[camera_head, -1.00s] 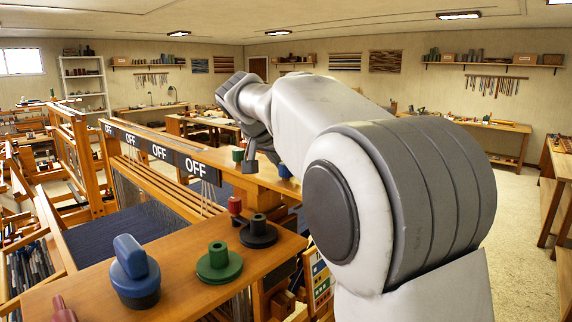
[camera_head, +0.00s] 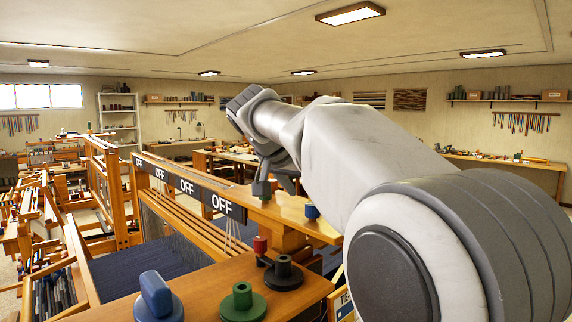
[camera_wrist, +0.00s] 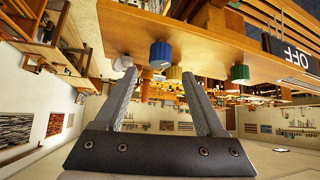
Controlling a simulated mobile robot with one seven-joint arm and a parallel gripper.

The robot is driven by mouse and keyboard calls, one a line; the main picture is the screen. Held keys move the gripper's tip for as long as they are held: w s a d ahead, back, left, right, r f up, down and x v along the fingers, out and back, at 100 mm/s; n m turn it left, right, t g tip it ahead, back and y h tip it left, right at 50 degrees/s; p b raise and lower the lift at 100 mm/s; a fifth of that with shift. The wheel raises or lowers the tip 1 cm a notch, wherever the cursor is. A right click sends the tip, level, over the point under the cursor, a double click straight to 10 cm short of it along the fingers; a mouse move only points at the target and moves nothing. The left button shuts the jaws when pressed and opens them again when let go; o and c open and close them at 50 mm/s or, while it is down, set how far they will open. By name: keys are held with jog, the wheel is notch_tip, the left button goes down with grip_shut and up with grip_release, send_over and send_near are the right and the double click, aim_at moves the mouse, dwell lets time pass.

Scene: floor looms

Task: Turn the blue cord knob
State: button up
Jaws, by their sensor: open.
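A large blue knob (camera_head: 158,299) with an upright grip bar stands on the wooden board at the front left in the head view. A smaller blue knob (camera_head: 312,212) sits on the loom beam right of my gripper (camera_head: 277,178). I cannot tell which one is the cord knob. My gripper is open above the beam, by a green knob (camera_head: 262,188), partly hidden by my arm. In the wrist view, which looks upside down, a blue knob (camera_wrist: 160,54) shows between the open fingers (camera_wrist: 158,78), apparently ungrasped.
Black OFF signs (camera_head: 222,204) line the loom beside the beam. A red knob (camera_head: 261,246), a black knob (camera_head: 284,271) and a green knob (camera_head: 242,300) stand on the front board.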

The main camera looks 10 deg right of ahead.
jog(key=v, duration=1.1)
jog(key=s+d+f+n+y, duration=0.2)
jog(key=s+d+f+n, duration=0.2)
jog(key=s+f, duration=0.9)
jog(key=s+d+f+n+g+y, duration=0.1)
jog(key=s+d+f+n+y, duration=0.2)
jog(key=s+f, duration=1)
jog(key=shift+d+f+n+y, duration=0.3)
jog(key=shift+d+f+n, duration=0.1)
jog(key=shift+f, duration=0.15)
